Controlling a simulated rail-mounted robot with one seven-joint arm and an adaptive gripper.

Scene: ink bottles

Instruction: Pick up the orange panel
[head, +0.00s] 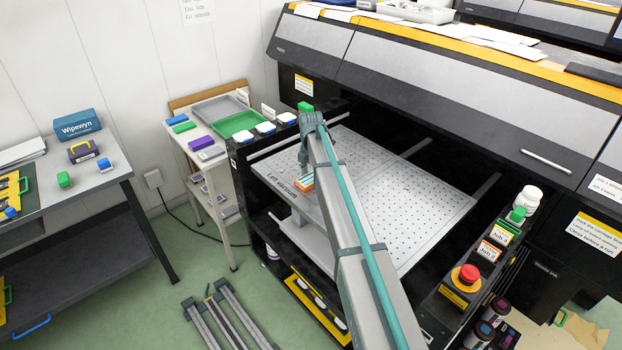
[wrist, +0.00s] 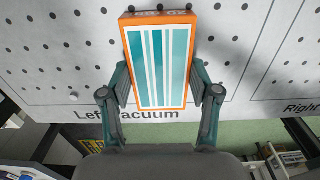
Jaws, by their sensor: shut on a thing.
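The orange panel (wrist: 160,60) is a small block with an orange edge and teal and white stripes on its face. In the wrist view it is between the two fingers of my gripper (wrist: 160,95), with a finger pad against each side. My gripper is shut on it. In the head view the panel (head: 306,183) shows as a small orange piece at the left edge of the perforated vacuum table (head: 420,205), near the words "Left vacuum". My arm hides part of the table. I cannot tell whether the panel touches the table.
A side table holds a green tray (head: 238,123), a grey tray (head: 215,108) and a purple block (head: 201,142). The printer's dark front (head: 400,140) rises behind the vacuum table. A red emergency button (head: 469,273) stands at the right. The vacuum table right of my arm is bare.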

